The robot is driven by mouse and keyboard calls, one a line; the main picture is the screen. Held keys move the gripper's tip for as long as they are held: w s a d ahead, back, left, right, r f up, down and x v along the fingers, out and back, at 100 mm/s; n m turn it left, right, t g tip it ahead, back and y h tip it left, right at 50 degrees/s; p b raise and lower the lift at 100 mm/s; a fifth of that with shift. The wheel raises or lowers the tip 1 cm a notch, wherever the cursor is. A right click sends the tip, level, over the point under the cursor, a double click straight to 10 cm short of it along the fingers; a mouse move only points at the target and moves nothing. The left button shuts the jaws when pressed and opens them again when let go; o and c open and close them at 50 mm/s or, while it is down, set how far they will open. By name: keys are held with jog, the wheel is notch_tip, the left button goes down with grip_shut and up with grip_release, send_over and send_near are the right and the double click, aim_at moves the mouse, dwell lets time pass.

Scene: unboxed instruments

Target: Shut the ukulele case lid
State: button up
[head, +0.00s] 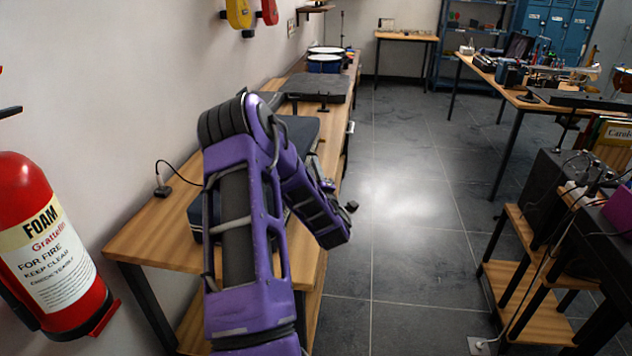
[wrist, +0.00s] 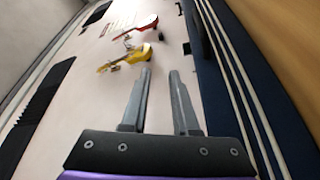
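A dark blue case (head: 196,218) sits on the near end of the wooden bench in the head view, mostly hidden behind my purple arm. A dark panel (head: 303,130) shows just beyond my arm; I cannot tell whether it is the lid. In the wrist view a dark blue surface with pale edge strips (wrist: 237,75) runs along the right, close beside my gripper (wrist: 160,72). My gripper's two grey fingers are apart with nothing between them.
A flat black case (head: 318,86) and blue drums (head: 325,62) stand farther along the bench (head: 150,240). Yellow (head: 239,14) and red instruments (head: 270,11) hang on the wall. A fire extinguisher (head: 45,250) is at left. The floor (head: 410,210) right of the bench is clear.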

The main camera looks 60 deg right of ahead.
jog(key=shift+v, duration=2.45)
jog(key=shift+w+f, duration=0.1)
jog(key=shift+w, duration=0.05)
